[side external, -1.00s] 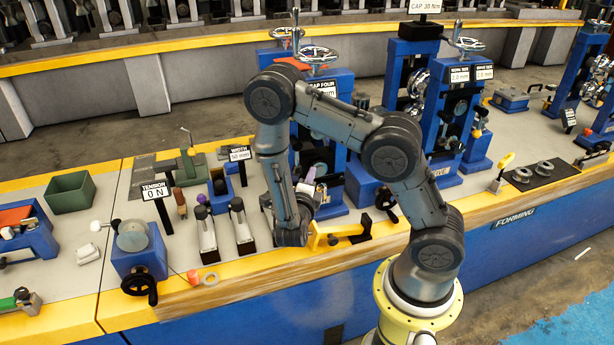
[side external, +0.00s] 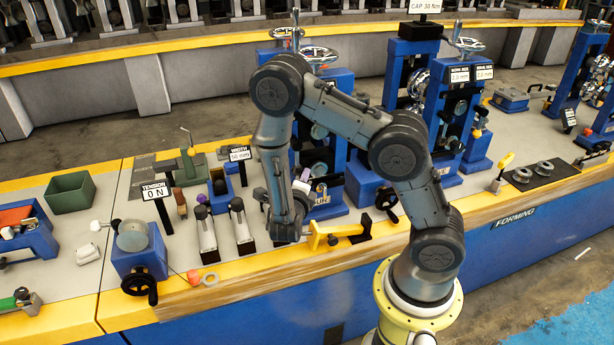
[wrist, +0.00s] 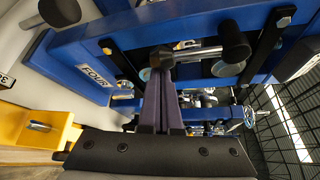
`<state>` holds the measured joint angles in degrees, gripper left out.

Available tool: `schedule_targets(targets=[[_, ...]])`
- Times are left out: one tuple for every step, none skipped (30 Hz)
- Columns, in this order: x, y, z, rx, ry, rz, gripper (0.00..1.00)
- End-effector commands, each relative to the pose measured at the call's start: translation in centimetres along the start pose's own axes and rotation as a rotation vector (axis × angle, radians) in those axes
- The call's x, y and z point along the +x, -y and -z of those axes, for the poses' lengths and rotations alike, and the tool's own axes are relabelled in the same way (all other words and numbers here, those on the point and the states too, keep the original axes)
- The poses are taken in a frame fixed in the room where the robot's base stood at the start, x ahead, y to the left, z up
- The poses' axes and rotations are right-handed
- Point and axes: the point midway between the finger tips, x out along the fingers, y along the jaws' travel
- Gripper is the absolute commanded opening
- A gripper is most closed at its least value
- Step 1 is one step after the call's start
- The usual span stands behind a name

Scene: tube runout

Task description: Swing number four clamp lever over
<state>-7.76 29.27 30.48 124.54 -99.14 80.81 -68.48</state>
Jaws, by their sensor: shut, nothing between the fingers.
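The blue stand marked FOUR (wrist: 97,75) fills the upper wrist view; its blue frame (side external: 340,82) is partly behind my arm in the side view. A lever-like metal rod (wrist: 197,53) with a thick black grip (wrist: 235,42) runs sideways across the stand, its grip to the right. I take it for the clamp lever. My gripper (wrist: 162,82) is shut and empty, its dark purple fingers together just below the rod's left end. I cannot tell whether they touch. In the side view my forearm hides most of this contact area.
A yellow bracket (side external: 335,231) lies at the bench's front edge beside my wrist. Another blue stand (side external: 455,105) rises to the right. A black round grip (wrist: 60,12) shows at upper left in the wrist view.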

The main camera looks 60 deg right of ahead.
Motion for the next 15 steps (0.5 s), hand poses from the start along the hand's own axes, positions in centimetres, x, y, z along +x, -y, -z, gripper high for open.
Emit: schedule_targets(targets=[[-0.04,-0.01,-0.05,0.014,0.0,-0.008,0.0],[-0.06,-0.02,-0.08,0.022,0.0,-0.012,0.0],[-0.08,-0.03,-0.13,0.033,0.001,-0.019,0.0],[-0.1,-0.04,-0.17,0.042,0.001,-0.024,0.0],[-0.12,-0.06,-0.2,0.053,0.0,-0.03,0.0],[-0.15,-0.08,-0.25,0.066,0.0,-0.037,0.0],[-0.17,-0.1,-0.29,0.075,0.0,-0.043,0.0],[-0.19,-0.11,-0.33,0.085,0.001,-0.048,0.0],[-0.22,-0.14,-0.39,0.101,0.001,-0.057,0.0],[-0.26,-0.21,-0.45,0.105,0.001,-0.061,0.0],[-0.3,-0.27,-0.52,0.104,0.001,-0.06,0.0],[-0.35,-0.32,-0.64,0.103,0.002,-0.059,0.0],[-0.4,-0.36,-0.74,0.103,0.002,-0.059,0.0],[-0.46,-0.4,-0.84,0.102,0.002,-0.059,0.0],[-0.54,-0.46,-0.98,0.102,0.003,-0.059,0.0]])
